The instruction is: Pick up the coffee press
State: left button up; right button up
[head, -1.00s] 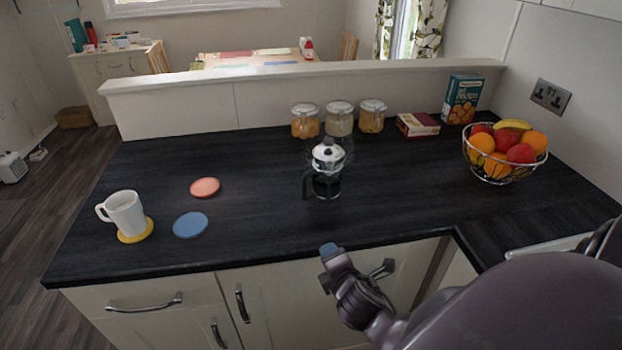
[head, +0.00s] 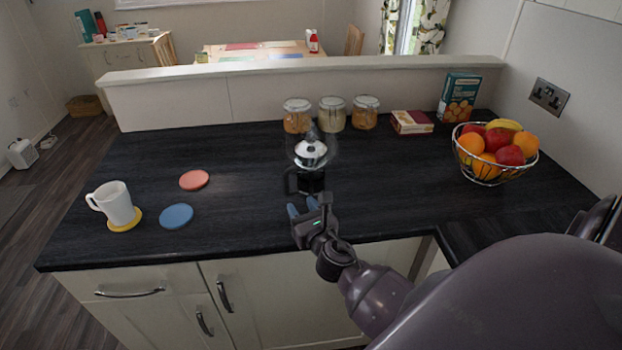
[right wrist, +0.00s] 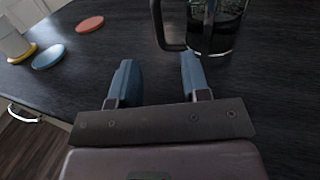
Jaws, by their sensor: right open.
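The coffee press (head: 311,154) stands upright on the dark counter, with a glass body, a silver lid and a black handle. My right gripper (head: 302,206) is open and empty, just in front of the press on its near side, and hides part of its base. In the right wrist view the press (right wrist: 225,30) shows at the top right, its black handle toward the left. The two blue fingertips (right wrist: 158,78) are apart there, with bare counter between them and the handle just beyond. My left gripper is not in view.
A white mug (head: 115,203) stands on a yellow coaster at the left, near a blue coaster (head: 176,216) and a red coaster (head: 194,180). Several jars (head: 332,114) stand behind the press. A fruit bowl (head: 496,152) is at the right.

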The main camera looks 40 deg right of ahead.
aim_at(287, 184)
jog(key=shift+x, duration=4.7)
jog(key=shift+r, duration=0.15)
jog(key=shift+c, duration=0.4)
grip_shut()
jog(key=shift+r, duration=0.1)
